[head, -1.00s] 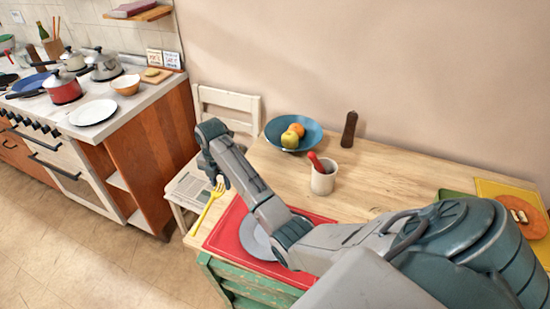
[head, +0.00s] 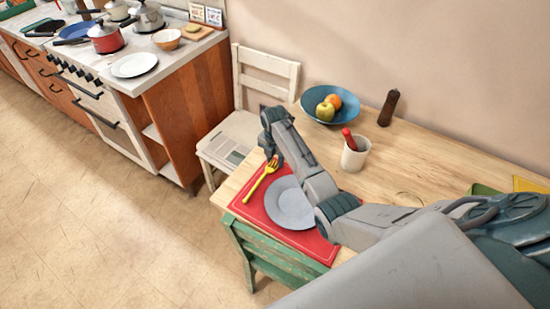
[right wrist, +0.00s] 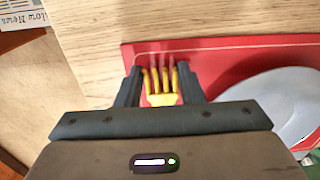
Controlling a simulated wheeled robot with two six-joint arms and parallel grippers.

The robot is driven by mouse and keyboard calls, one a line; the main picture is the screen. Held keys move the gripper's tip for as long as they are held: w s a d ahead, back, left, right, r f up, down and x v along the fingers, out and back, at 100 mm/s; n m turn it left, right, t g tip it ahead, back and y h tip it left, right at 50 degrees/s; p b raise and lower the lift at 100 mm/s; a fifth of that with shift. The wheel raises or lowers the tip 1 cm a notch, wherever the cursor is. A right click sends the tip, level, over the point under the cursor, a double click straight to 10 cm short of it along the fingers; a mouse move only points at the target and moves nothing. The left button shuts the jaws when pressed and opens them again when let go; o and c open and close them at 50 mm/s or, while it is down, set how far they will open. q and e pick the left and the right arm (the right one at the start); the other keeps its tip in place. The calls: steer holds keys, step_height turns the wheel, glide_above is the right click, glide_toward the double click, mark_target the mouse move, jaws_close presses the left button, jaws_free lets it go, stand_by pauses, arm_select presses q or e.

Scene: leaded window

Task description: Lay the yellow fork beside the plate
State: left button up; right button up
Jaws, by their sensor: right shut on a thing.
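The yellow fork (head: 259,183) is in my right gripper (head: 272,160), which is shut on it near the tined end. In the head view the fork's handle points down and left over the red placemat. In the right wrist view the fork's tines (right wrist: 159,82) show between the two fingers of the gripper (right wrist: 160,85). The grey plate (head: 290,204) lies on the red placemat (head: 312,240), to the right of the fork. It also shows in the right wrist view (right wrist: 265,105). I cannot tell whether the fork touches the mat. My left gripper is out of view.
A blue bowl (head: 346,104) with fruit, a cup (head: 354,156) holding a red-handled thing and a dark pepper mill (head: 388,108) stand further back on the wooden table (head: 400,170). A white chair (head: 235,135) stands at the table's left end.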

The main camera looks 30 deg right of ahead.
steer(key=shift+f, duration=0.15)
steer(key=o, duration=1)
steer(key=shift+c, duration=0.2)
step_height(320, 180, up, 12)
steer(key=b, duration=0.2)
steer(key=shift+r+b, duration=0.2)
steer(key=shift+b, duration=0.15)
